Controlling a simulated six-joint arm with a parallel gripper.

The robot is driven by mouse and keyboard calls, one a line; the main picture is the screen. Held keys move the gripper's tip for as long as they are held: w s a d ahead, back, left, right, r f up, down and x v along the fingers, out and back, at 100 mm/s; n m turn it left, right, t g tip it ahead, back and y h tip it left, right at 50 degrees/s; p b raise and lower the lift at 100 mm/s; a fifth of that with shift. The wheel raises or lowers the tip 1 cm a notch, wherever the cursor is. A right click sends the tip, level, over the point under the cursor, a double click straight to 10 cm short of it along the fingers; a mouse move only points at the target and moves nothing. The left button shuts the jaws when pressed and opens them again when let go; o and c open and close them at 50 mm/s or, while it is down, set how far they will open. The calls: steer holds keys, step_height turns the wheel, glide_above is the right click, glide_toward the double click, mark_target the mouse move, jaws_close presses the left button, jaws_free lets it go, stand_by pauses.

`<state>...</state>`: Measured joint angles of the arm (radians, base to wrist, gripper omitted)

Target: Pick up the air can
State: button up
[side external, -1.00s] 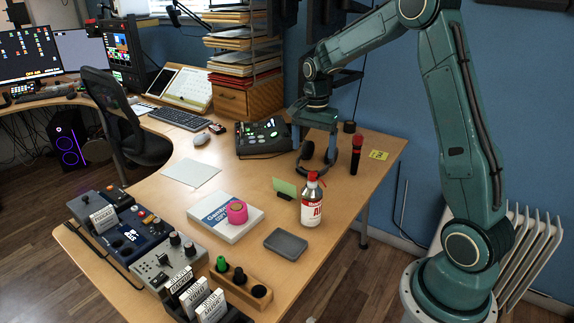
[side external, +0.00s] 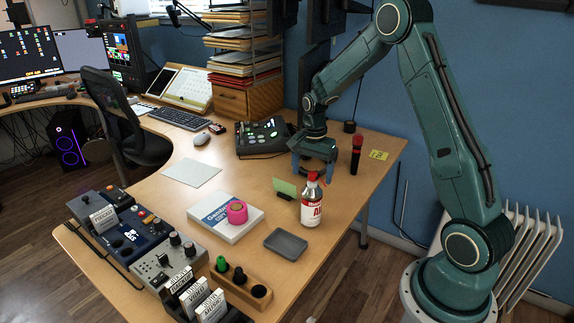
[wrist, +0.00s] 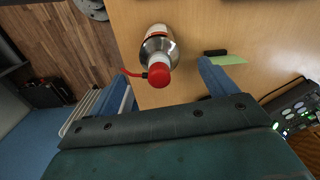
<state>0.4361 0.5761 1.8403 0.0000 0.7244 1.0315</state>
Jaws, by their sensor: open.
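The air can (side external: 311,210) is a white and red bottle-like can with a red top. It stands upright near the right edge of the wooden desk. In the wrist view the can (wrist: 158,48) shows from its red cap end, between the two blue fingers and ahead of them. My gripper (side external: 312,177) is open and empty, behind the can in the side view and apart from it. Its fingers also show in the wrist view (wrist: 168,82).
A green card (side external: 284,187) in a dark holder stands just left of the can. A grey tray (side external: 285,244) lies in front. A dark red-topped cylinder (side external: 356,155) stands right of my gripper. A white box with pink tape (side external: 237,212) lies left.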

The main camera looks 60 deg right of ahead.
mark_target(312, 179)
steer(key=shift+f, duration=2.5)
steer(key=shift+c, duration=0.4)
steer(key=c, duration=1.6)
steer(key=shift+r, duration=0.2)
step_height(312, 179, up, 20)
steer(key=shift+f, duration=0.15)
